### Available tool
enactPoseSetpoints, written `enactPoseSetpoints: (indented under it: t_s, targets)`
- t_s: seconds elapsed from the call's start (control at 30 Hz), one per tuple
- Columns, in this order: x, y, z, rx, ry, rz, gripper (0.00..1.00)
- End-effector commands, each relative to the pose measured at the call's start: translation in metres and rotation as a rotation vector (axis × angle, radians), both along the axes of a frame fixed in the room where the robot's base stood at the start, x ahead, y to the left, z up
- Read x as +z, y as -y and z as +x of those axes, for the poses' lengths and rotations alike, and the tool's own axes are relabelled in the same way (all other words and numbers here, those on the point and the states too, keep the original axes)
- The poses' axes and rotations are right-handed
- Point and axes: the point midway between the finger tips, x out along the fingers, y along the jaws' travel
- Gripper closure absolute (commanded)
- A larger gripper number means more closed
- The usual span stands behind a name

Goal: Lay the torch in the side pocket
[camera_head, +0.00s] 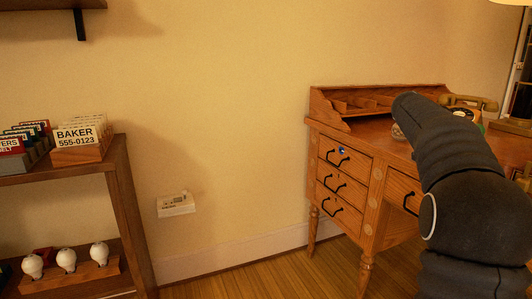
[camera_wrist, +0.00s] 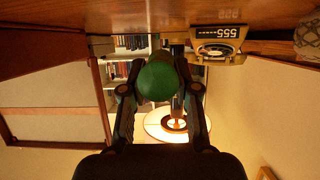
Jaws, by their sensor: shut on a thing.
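In the wrist view my gripper (camera_wrist: 160,100) is shut on a green, round-ended thing, which looks like the torch (camera_wrist: 155,82). I see it nearly end-on, so its length is hidden. In the head view my dark arm reaches over the wooden desk (camera_head: 372,138) and hides the gripper and what it holds. I cannot make out a side pocket for certain in either view.
A telephone (camera_wrist: 218,50) appears upside down in the wrist view, beside the held thing; it is also on the desk (camera_head: 478,101). A lit lamp (camera_wrist: 152,124) and bookshelves lie beyond. A shelf unit (camera_head: 126,200) with card boxes and bulbs stands left. Floor between is clear.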

Motion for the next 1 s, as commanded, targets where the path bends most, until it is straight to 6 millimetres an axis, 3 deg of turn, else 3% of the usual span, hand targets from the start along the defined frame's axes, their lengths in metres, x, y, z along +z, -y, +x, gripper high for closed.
enactPoseSetpoints:
  t_s: [0.17, 0.3, 0.5, 0.67, 1.0]
  targets:
    - [-0.019, -0.01, -0.014, 0.001, -0.001, 0.0, 1.0]
    - [-0.036, -0.009, -0.013, 0.0, -0.001, 0.0, 1.0]
    - [-0.045, -0.009, -0.013, 0.001, 0.001, 0.001, 1.0]
    - [-0.036, -0.009, -0.013, 0.0, 0.002, 0.0, 1.0]
    - [0.01, -0.009, -0.013, 0.001, 0.001, 0.001, 1.0]
